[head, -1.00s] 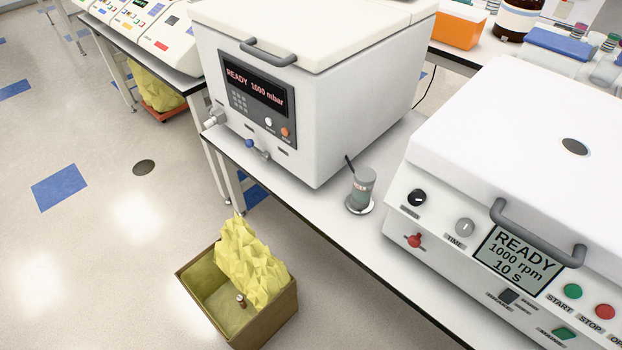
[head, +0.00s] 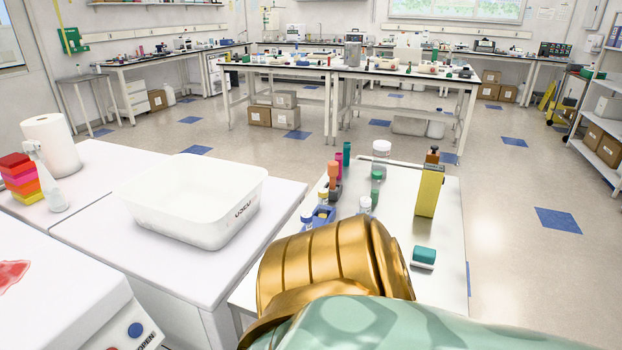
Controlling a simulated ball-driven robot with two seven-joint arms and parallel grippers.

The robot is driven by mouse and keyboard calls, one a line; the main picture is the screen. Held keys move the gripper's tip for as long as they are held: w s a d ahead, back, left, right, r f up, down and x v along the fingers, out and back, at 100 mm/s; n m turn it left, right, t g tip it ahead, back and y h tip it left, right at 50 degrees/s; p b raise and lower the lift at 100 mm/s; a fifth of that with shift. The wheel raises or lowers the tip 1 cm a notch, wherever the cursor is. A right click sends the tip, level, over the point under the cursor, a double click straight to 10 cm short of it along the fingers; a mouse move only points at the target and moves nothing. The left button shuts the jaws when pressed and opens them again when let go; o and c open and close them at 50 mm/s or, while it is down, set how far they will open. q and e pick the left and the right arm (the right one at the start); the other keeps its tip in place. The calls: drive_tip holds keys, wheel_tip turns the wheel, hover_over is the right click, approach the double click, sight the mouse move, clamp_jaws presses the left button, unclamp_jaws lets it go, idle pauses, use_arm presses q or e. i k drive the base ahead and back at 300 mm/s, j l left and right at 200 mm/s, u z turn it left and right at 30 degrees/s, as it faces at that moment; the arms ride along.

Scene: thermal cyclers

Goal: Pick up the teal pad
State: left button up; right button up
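The teal pad (head: 425,254) is a small block with a teal top and a paler lower part. It rests on the white table (head: 440,210) in the middle right of the head view, near the table's right edge. A gold and mint-green link of my own arm fills the lower middle and lower right, just left of and below the pad. Neither gripper shows in the head view. The pad's top is in plain sight and nothing holds it.
A yellow box-shaped object (head: 429,192) stands behind the pad. Several capped vials and a blue rack (head: 325,217) stand to the left. A white tub (head: 190,200) sits on the left bench. Open floor (head: 520,260) lies to the right.

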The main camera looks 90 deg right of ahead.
sight(421, 257)
drive_tip(key=z, duration=3.5)
drive_tip(key=k+l+z, duration=0.15)
drive_tip(key=l+z, duration=0.1)
drive_tip(key=l, duration=0.15)
